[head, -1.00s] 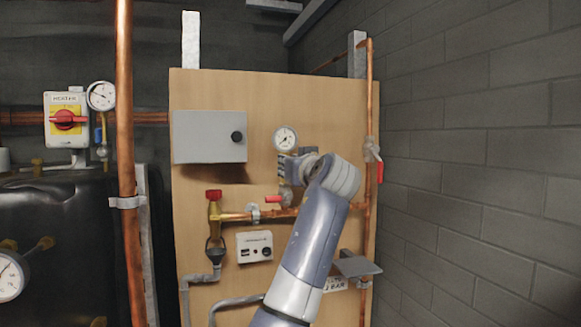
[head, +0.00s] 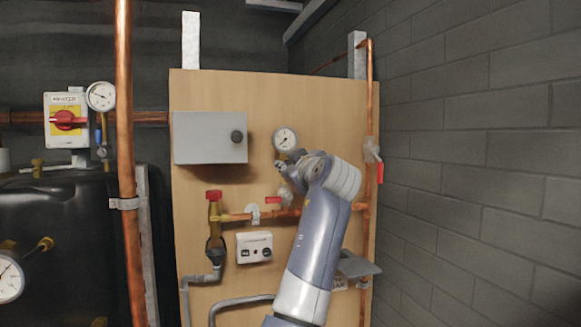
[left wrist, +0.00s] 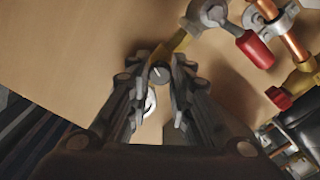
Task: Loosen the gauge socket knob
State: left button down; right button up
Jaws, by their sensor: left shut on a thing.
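The gauge socket knob (left wrist: 160,73) is a small dark round knob with a white mark, between my left fingertips in the left wrist view. My left gripper (left wrist: 159,78) is shut on it. In the head view, my left gripper (head: 284,168) is just below the round white pressure gauge (head: 285,139) on the wooden board; the wrist and fingers hide the knob there. A brass fitting (left wrist: 182,40) runs from the knob toward a valve in the left wrist view. My right gripper is in neither view.
A red-handled valve (head: 274,200) and a horizontal copper pipe (head: 237,217) lie close below the gripper. A grey box (head: 205,137) is to the left. A vertical copper pipe with a red lever (head: 380,172) and a small grey shelf (head: 358,266) are to the right.

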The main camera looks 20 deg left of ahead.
pick_arm(q)
jog(key=shift+w+f, duration=0.1)
jog(key=shift+f, duration=0.25)
jog(key=c, duration=1.4)
grip_release()
jog(key=shift+c, duration=0.2)
jog(key=shift+r, duration=0.25)
jog(key=v, duration=0.7)
jog(key=shift+s+d, duration=0.2)
jog(key=shift+s, duration=0.05)
